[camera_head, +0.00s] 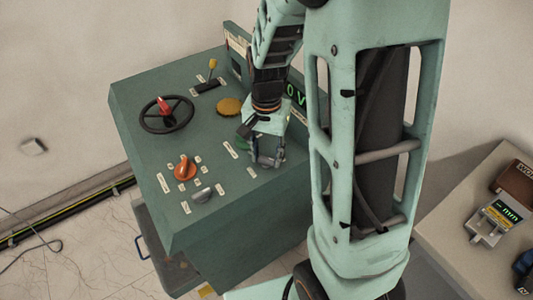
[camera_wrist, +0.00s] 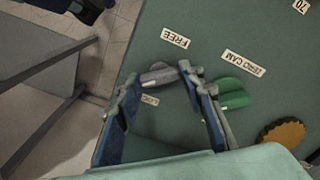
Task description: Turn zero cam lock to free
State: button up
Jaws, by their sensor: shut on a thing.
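The zero cam lock shows in the wrist view as a small grey knob (camera_wrist: 158,76) on the green panel, between the tips of my gripper (camera_wrist: 160,78). The blue-padded fingers are shut on it, one at each side. The FREE label (camera_wrist: 174,37) lies above the knob in that view, the ZERO CAM label (camera_wrist: 243,63) to its upper right, and a partly hidden LOCK label (camera_wrist: 150,100) below it. In the head view my gripper (camera_head: 267,158) is down at the panel's right part and hides the knob. The knob's exact pointing direction is hard to tell.
A green knob (camera_wrist: 235,93) sits close beside the right finger. The console (camera_head: 140,110) also carries a black handwheel (camera_head: 147,122), an orange knob (camera_head: 184,170), another grey knob (camera_head: 201,195) and a yellow disc (camera_head: 229,106). A side table (camera_head: 455,235) stands right.

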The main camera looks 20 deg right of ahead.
aim_at(267, 158)
jog(key=m+p, duration=0.1)
jog(key=m, duration=0.3)
jog(key=shift+r, duration=0.1)
jog(key=shift+m+p, duration=0.5)
jog(key=shift+m, duration=1.3)
jog(key=o, duration=1.2)
jog(key=shift+c, duration=0.2)
notch_tip(267, 158, up, 12)
